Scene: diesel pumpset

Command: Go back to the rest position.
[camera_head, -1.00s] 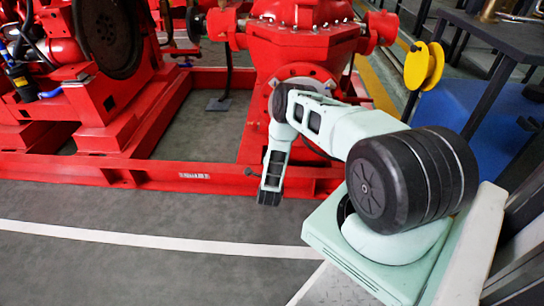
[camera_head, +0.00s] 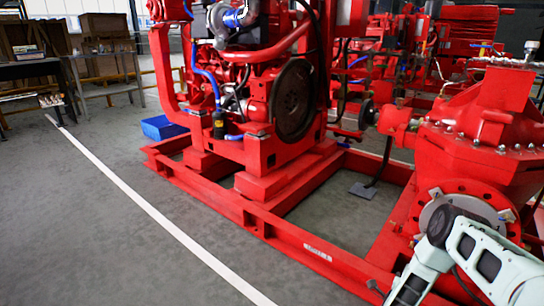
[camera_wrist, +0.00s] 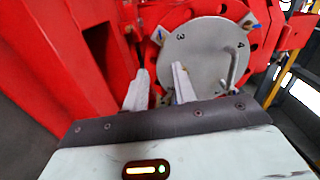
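My gripper (camera_wrist: 160,68) shows in the wrist view with its two pale fingers apart and nothing visible between them. Beyond the fingers is a round grey plate (camera_wrist: 205,52) with numbers on it and a bent grey handle (camera_wrist: 236,66) on its right side. I cannot tell whether the fingers touch anything. In the head view my pale green arm stands at the lower right, in front of the red pump (camera_head: 485,140) and its round grey flange plate (camera_head: 462,203). My fingers cannot be made out there.
The red base frame (camera_head: 330,258) runs along the floor beside my arm. The diesel engine with its dark flywheel (camera_head: 293,100) stands on it. A blue box (camera_head: 160,127) lies behind. Grey floor with a white line (camera_head: 150,210) is clear at the left. Tables stand far left.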

